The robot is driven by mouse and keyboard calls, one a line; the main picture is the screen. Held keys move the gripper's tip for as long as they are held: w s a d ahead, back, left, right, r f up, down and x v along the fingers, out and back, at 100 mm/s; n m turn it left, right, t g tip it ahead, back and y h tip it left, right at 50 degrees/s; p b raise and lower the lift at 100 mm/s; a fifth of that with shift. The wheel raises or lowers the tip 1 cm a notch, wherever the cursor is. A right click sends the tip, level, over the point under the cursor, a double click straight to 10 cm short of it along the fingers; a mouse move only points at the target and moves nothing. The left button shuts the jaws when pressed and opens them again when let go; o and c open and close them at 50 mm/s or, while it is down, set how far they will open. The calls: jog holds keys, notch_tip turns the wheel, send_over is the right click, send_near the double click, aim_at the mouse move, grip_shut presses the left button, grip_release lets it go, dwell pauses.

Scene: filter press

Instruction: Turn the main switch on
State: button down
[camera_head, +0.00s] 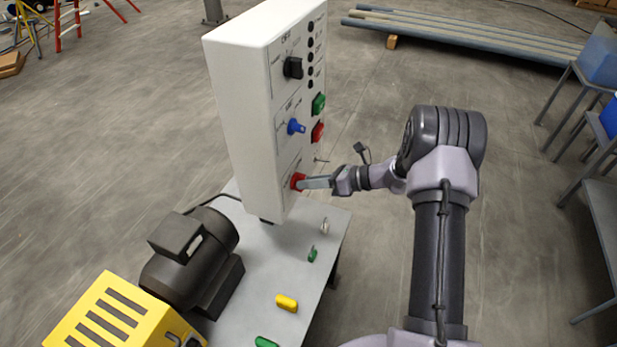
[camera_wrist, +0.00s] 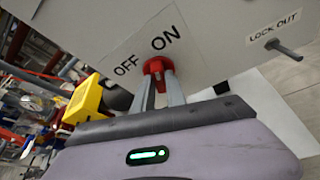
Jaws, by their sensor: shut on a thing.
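The main switch is a red knob (camera_head: 297,181) low on the front of the white control box (camera_head: 244,110). In the wrist view the red knob (camera_wrist: 156,67) sits below the printed words OFF and ON, and its upper part lies nearer to ON. My gripper (camera_head: 306,183) reaches it from the right. In the wrist view my gripper's two fingers (camera_wrist: 159,80) are closed on the knob, one on each side. The fingers hide part of the knob, so its exact pointing direction is hard to tell.
A lockout pin (camera_wrist: 284,50) sticks out beside the switch. Above are a blue knob (camera_head: 296,127), a black knob (camera_head: 293,68), green (camera_head: 318,104) and red (camera_head: 317,132) buttons. A dark motor (camera_head: 190,255), a yellow unit (camera_head: 125,315) and small coloured pieces (camera_head: 287,303) occupy the table (camera_head: 255,290).

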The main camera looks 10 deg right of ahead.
jog(key=shift+w+d+f+m+g+y, duration=0.1)
jog(key=shift+m+g+y, duration=0.65)
jog(key=shift+m, duration=0.75)
jog(key=shift+y, duration=0.25)
jog(key=c, duration=1.4)
grip_release()
jog(key=shift+o, duration=0.2)
jog(key=p+v, duration=0.2)
jog(key=v, duration=1.5)
jog(key=shift+s+d, duration=0.15)
jog(key=shift+s, duration=0.05)
